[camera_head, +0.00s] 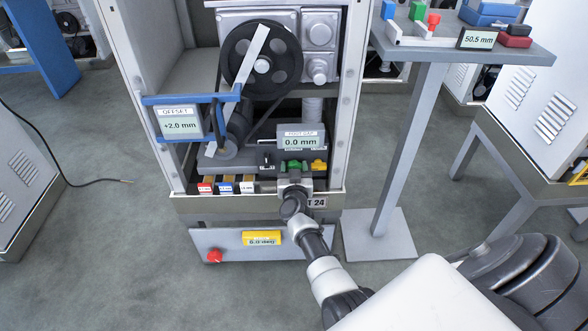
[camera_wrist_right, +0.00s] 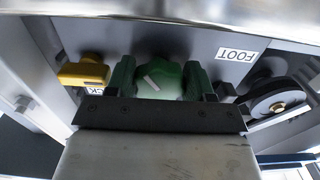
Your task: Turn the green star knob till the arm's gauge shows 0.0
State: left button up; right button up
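The green star knob (camera_wrist_right: 160,80) sits in the middle of the right wrist view, with a pale mark on its face. My right gripper (camera_wrist_right: 158,92) has its green fingertips on both sides of it, seemingly pressed against it. In the head view the right gripper (camera_head: 293,180) reaches the low front of the machine and mostly hides the knob. The OFFSET gauge (camera_head: 180,122) hangs on the blue arm (camera_head: 190,98) and reads +2.0 mm. The FOOT GAP gauge (camera_head: 301,137) above the knob reads 0.0 mm. My left gripper is not in view.
A yellow knob (camera_wrist_right: 84,72) is left of the green one in the wrist view. A black wheel (camera_wrist_right: 277,97) is at right. A yellow display (camera_head: 262,238) and red button (camera_head: 214,256) are below. A grey stand (camera_head: 385,140) with a 50.5 mm display stands right.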

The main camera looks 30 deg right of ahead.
jog(key=shift+m, duration=0.4)
jog(key=m, duration=0.4)
jog(key=shift+f, duration=0.1)
jog(key=shift+m, duration=1.8)
jog(key=shift+a+m, duration=0.1)
jog(key=shift+m, duration=0.8)
jog(key=m+b, duration=0.1)
jog(key=m, duration=0.1)
jog(key=shift+m, duration=0.3)
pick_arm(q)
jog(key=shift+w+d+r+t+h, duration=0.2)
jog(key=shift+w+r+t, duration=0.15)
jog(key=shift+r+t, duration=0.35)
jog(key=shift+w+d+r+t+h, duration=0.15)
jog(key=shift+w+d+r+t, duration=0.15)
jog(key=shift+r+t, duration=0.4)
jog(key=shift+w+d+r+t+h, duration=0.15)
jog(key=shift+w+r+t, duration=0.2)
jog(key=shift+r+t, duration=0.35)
pick_arm(e)
jog(key=shift+m, duration=1.6)
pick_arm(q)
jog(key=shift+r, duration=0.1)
pick_arm(e)
jog(key=o, duration=0.6)
